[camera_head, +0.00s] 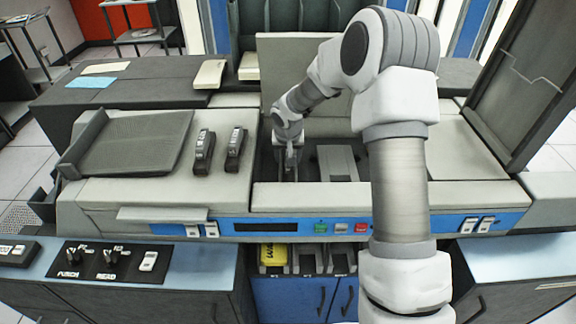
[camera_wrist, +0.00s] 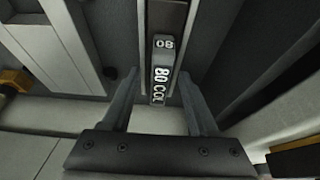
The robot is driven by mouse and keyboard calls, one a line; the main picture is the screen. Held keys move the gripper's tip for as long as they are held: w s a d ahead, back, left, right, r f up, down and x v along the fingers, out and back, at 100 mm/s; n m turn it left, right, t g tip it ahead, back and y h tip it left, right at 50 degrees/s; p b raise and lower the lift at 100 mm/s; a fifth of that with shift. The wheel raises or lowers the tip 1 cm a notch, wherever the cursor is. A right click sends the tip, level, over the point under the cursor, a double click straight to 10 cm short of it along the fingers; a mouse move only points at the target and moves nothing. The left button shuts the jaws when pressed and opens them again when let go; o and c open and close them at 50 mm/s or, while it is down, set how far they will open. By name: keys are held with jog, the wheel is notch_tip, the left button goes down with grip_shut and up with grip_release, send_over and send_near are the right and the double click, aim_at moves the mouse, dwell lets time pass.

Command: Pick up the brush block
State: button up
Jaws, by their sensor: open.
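A dark block with white lettering that reads "80 COL" (camera_wrist: 161,72) shows in the wrist view, standing in a narrow slot. It looks like a brush block. My gripper (camera_wrist: 159,76) is open, with one finger on each side of this block; I cannot tell whether the fingers touch it. In the head view my gripper (camera_head: 291,160) reaches down into the open bay of the machine, and the block there is hidden. Two similar dark blocks, a left one (camera_head: 204,147) and a right one (camera_head: 236,148), lie on the machine's top, left of the bay.
A grey sloped tray (camera_head: 135,143) is at the left of the machine. A light grey part (camera_head: 337,163) sits in the bay, right of my gripper. A raised lid (camera_head: 530,75) stands at the right. Bay walls are close around my gripper.

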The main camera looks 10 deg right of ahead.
grip_shut()
jog(key=shift+r, duration=0.1)
dwell(0.4)
